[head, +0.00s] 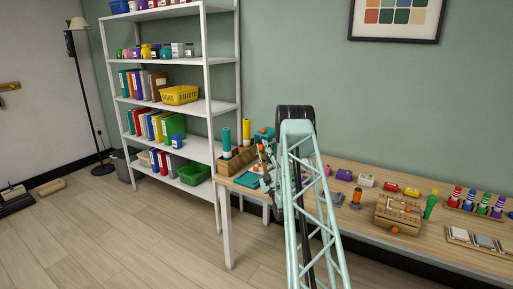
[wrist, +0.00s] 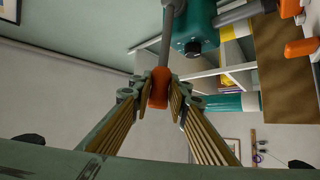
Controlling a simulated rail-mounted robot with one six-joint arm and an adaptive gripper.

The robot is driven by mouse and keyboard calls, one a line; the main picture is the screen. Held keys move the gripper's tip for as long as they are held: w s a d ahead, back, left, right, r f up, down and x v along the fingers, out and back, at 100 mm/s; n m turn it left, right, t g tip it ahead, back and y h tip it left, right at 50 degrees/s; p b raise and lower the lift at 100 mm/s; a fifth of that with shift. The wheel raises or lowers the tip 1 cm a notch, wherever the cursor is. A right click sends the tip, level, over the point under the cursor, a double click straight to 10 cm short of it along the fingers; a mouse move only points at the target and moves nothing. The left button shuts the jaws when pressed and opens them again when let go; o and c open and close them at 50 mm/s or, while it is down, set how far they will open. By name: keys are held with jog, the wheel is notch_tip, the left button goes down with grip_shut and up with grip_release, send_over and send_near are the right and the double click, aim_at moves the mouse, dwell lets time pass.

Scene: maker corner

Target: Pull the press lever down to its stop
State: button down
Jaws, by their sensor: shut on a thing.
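The press lever is a grey rod (wrist: 167,38) with an orange knob (wrist: 159,88) at its end. In the wrist view my gripper (wrist: 160,97) is shut on this knob, one ribbed finger on each side. The teal press head (wrist: 194,28) is at the top right of the wrist view, beside the rod. In the head view the press head (head: 264,134) and its teal base (head: 250,180) stand at the left end of the table, partly hidden by my arm. The lever's angle is hard to judge.
The wooden table (head: 350,180) carries a wooden block holder (head: 237,161) beside the press. To the right are a wooden box (head: 398,214), a green bottle (head: 430,206) and several small coloured items. White shelves (head: 180,106) stand behind at left.

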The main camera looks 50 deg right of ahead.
dwell(0.4)
jog(key=c, duration=2.5)
grip_release()
jog(key=shift+o, duration=0.2)
jog(key=shift+r, duration=4.95)
jog(key=shift+c, duration=0.7)
